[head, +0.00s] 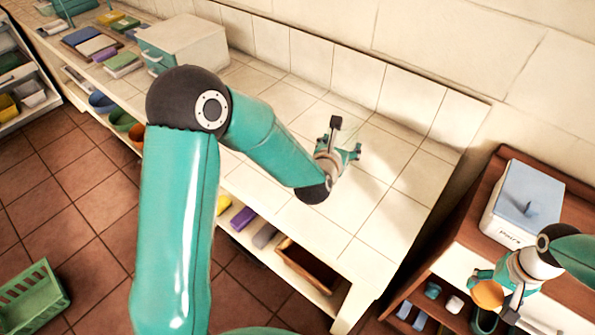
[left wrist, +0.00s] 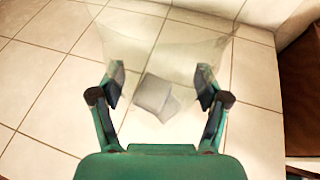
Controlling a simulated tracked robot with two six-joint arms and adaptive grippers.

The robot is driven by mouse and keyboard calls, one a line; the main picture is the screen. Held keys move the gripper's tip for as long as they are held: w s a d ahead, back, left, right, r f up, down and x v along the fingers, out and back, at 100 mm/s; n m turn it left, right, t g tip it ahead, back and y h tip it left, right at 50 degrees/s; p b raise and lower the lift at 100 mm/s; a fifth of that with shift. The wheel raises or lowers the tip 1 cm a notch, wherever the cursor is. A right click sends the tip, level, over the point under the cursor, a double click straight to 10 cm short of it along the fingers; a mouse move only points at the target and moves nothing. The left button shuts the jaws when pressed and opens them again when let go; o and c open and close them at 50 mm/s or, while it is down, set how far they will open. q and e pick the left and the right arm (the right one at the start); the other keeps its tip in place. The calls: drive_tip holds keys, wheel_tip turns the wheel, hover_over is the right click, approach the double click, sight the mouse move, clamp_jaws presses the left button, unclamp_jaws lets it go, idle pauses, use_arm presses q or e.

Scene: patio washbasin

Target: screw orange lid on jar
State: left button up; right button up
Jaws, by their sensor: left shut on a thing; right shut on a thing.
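The jar is clear glass and hard to make out; in the left wrist view the jar (left wrist: 165,55) stands out between and beyond my left fingers. My left gripper (head: 340,152) is shut on it over the white tiled counter (head: 385,215). A pale grey patch shows through the glass; I cannot tell what it is. The orange lid (head: 488,294) is at the lower right of the head view. My right gripper (head: 497,291) is shut on it, well apart from the jar.
A white box with a blue-grey lid (head: 530,187) stands on the brown wooden unit at the right. A cream bread-box-like container (head: 185,45) and several coloured blocks stand at the counter's far left. A green crate (head: 35,297) lies on the floor. The counter around the jar is clear.

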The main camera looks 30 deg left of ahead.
use_arm(q)
drive_tip(key=s+a+r+n+g+y+b, duration=0.1)
drive_tip(key=a+r+n+g+y+b, duration=0.1)
drive_tip(key=a+r+n+y+b, duration=0.3)
drive_tip(key=a+r+y+b, duration=0.1)
drive_tip(key=a+r+b, duration=0.2)
drive_tip(key=a+r, duration=0.3)
drive_tip(key=shift+s+r+n+g+b, duration=0.15)
drive_tip(key=shift+s+n+g+b, duration=0.05)
drive_tip(key=shift+n+g+b, duration=0.2)
drive_tip(key=shift+a, duration=0.1)
wheel_tip(320, 180, down, 16)
drive_tip(key=shift+b, duration=0.4)
drive_tip(key=shift+r, duration=0.1)
drive_tip(key=shift+f, duration=2.2)
